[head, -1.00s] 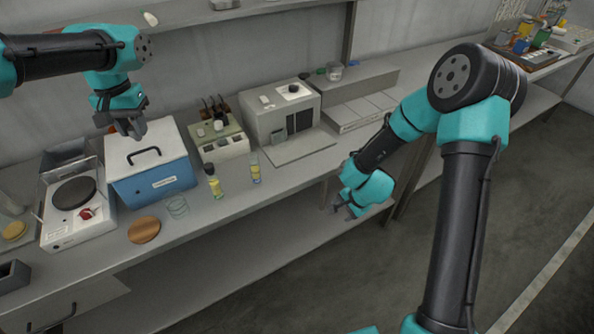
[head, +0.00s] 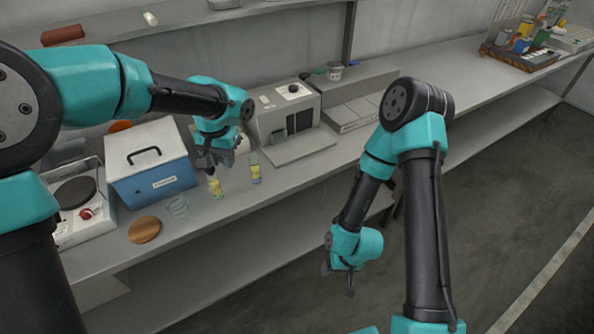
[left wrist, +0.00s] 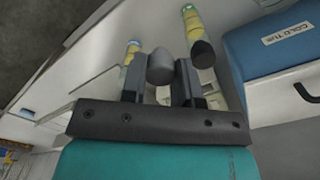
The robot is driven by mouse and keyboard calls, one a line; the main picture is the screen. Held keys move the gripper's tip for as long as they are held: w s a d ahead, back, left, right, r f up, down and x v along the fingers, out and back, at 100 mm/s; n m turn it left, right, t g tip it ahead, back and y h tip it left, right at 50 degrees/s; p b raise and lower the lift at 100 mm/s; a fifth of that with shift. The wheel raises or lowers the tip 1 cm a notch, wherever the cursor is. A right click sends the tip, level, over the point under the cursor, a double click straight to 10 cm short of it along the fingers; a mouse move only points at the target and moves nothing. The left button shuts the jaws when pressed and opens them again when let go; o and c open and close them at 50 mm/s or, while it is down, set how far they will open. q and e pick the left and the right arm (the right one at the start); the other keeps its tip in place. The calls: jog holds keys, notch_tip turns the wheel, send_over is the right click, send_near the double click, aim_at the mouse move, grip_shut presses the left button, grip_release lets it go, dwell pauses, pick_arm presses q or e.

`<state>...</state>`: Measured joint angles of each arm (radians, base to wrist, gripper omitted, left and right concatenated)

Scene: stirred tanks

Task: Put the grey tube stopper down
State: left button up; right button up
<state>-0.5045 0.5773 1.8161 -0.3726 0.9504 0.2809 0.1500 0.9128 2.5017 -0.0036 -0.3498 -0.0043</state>
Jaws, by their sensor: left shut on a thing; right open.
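My left gripper (head: 217,163) is over the bench, just above and behind the front tubes. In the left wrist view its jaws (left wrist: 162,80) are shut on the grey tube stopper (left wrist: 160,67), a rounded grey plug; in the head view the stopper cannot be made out. A yellow-labelled tube (head: 216,188) stands upright below the gripper, its top hidden; the left wrist view shows a dark stopper (left wrist: 202,54) on it. A second tube (head: 255,173) with a yellow and blue label stands to its right. My right gripper (head: 341,284) is open and empty, off the bench front.
A blue cold box (head: 155,185) with a black handle stands left of the tubes. A glass dish (head: 177,207) and a round wooden disc (head: 144,229) lie near the bench edge. A grey-white instrument (head: 290,115) stands behind right. Bench right of the tubes is partly clear.

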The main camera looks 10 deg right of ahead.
pick_arm(q)
jog(key=s+d+f+m, duration=0.3)
jog(key=d+f, duration=0.1)
jog(key=d, duration=0.5)
jog(key=s+d+f+m, duration=0.3)
jog(key=s+d+f, duration=0.1)
jog(key=d, duration=0.5)
jog(key=shift+f, duration=0.65)
jog(key=shift+w, duration=0.1)
send_over(297, 170)
jog(key=shift+s+f, duration=0.3)
jog(key=shift+f, duration=0.4)
jog(key=shift+w, duration=0.15)
jog(key=shift+w+f, duration=0.1)
jog(key=shift+f, duration=1.65)
jog(key=shift+f, duration=0.2)
jog(key=o, duration=0.9)
